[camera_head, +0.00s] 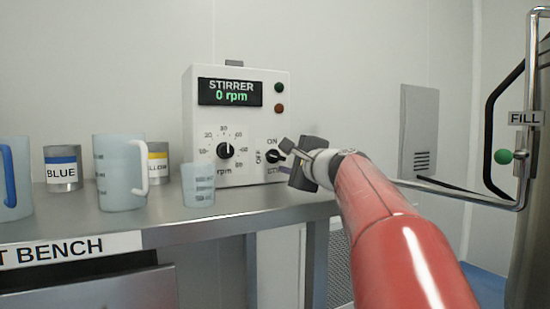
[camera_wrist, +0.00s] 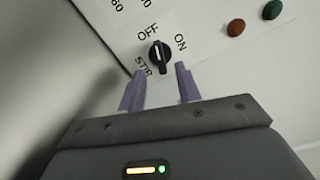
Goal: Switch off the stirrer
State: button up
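The stirrer's white control box (camera_head: 240,120) stands on the bench, its display (camera_head: 229,92) reading "STIRRER 0 rpm". Its black ON/OFF switch (camera_head: 273,157) is at the lower right of the panel and shows in the wrist view (camera_wrist: 159,57). The switch's white mark points toward OFF. My gripper (camera_head: 283,158) is at the panel, in front of the switch. In the wrist view its two purple fingers (camera_wrist: 160,72) are apart, one to each side just below the switch, with gaps; contact is not visible.
The rpm dial (camera_head: 226,150) is left of the switch. A green lamp (camera_head: 279,87) and a red lamp (camera_head: 279,108) look dim. A small beaker (camera_head: 198,186), a large jug (camera_head: 118,175) and labelled cans stand on the bench (camera_head: 165,222). A metal rail (camera_head: 455,192) runs at right.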

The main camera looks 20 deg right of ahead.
aim_at(277, 158)
jog(key=w, duration=0.5)
jog(key=shift+w+a+p, duration=0.1)
jog(key=shift+w+p, duration=0.2)
jog(key=shift+p, duration=0.1)
grip_shut()
